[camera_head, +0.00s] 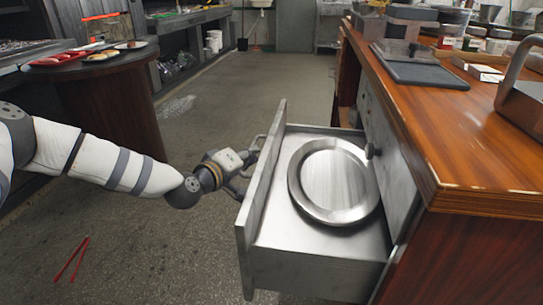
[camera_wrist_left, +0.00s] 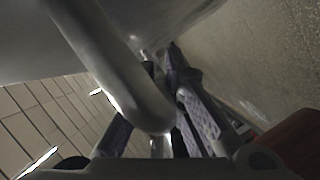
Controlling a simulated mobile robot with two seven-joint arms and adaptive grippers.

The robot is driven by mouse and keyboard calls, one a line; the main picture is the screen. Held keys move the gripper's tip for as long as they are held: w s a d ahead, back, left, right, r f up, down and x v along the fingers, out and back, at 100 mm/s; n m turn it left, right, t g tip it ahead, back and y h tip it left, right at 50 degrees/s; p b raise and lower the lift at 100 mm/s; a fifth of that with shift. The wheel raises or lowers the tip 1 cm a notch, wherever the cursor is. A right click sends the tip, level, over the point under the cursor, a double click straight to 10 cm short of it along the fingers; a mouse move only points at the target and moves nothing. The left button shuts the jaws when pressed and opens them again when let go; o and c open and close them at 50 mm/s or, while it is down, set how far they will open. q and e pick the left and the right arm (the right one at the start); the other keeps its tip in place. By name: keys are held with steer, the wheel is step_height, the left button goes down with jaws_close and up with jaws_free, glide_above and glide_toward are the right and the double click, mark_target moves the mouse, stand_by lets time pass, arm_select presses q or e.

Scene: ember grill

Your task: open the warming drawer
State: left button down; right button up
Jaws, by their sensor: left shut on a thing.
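The warming drawer (camera_head: 318,262) stands pulled out from the wooden counter in the head view, with its inside open to sight. A round metal plate (camera_head: 333,180) lies flat in it. My left gripper (camera_head: 243,178) is at the outer face of the drawer front (camera_head: 262,190), shut on the handle. In the left wrist view the grey handle bar (camera_wrist_left: 110,65) runs down between the fingers (camera_wrist_left: 160,125). The drawer front hides part of the grip in the head view. My right gripper is not in view.
The wooden counter (camera_head: 470,130) on the right carries a dark board (camera_head: 420,72) and several containers. A round table (camera_head: 105,95) with plates of food is at the left. Red tongs (camera_head: 72,260) lie on the floor. The floor between is clear.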

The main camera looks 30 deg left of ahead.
arm_select(q)
steer(key=shift+s+a, duration=0.2)
steer(key=shift+a, duration=0.5)
steer(key=shift+s+a, duration=0.25)
steer(key=shift+a, duration=0.45)
steer(key=shift+s+a, duration=0.2)
steer(key=shift+a, duration=0.5)
steer(key=c, duration=1.7)
jaws_free()
steer(key=v, duration=1.2)
